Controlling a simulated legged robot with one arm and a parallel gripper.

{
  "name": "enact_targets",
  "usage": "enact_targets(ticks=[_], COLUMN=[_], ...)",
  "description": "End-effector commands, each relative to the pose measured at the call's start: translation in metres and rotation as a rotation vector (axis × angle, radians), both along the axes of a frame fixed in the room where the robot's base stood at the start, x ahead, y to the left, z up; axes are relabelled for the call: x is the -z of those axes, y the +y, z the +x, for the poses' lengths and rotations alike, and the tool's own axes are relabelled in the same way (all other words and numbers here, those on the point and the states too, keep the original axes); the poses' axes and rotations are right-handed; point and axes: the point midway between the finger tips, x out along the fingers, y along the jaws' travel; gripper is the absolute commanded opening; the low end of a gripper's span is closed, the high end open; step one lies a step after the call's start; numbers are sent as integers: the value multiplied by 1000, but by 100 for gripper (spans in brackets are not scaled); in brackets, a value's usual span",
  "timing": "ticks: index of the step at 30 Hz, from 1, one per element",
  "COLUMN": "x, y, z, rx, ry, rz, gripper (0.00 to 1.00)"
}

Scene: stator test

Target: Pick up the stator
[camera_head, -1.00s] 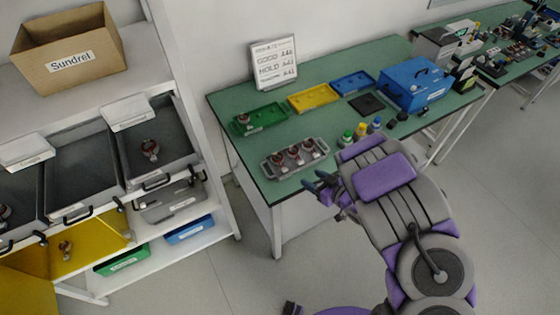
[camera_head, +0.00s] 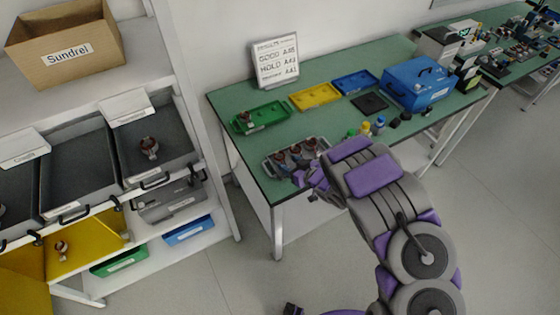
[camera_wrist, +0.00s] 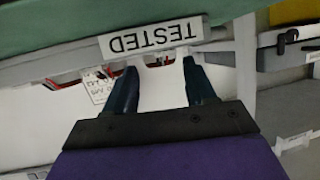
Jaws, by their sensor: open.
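Three brown-and-white stators (camera_head: 296,151) sit in a row in a grey tray (camera_head: 270,168) at the table's front left corner. Another stator (camera_head: 246,117) is in the green tray (camera_head: 273,119), one (camera_head: 149,147) is in a grey shelf bin and one (camera_head: 62,248) is in the yellow bin. My gripper (camera_head: 306,183) is beside the table's front edge, just in front of the grey tray, and my arm hides the tray's right end. In the wrist view my gripper (camera_wrist: 160,82) is open and empty, with an upside-down "TESTED" label (camera_wrist: 151,40) beyond the fingers. No stator is clear between them.
The green table (camera_head: 230,100) also bears a yellow tray (camera_head: 315,97), a blue tray (camera_head: 354,82), a blue toolbox (camera_head: 418,84), small bottles (camera_head: 379,122) and a sign (camera_head: 275,65). A shelf rack (camera_head: 185,90) stands left. The floor between them is clear.

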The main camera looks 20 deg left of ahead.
Motion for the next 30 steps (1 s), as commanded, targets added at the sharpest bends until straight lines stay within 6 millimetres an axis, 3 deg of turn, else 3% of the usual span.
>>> enact_targets(ticks=[6,14,28,30], x=[13,13,13,13], y=[20,24,24,24], z=[11,14,13,13], rx=[-1,1,0,0], ry=[1,-1,0,0], rz=[5,2,1,1], gripper=[55,55,11,10])
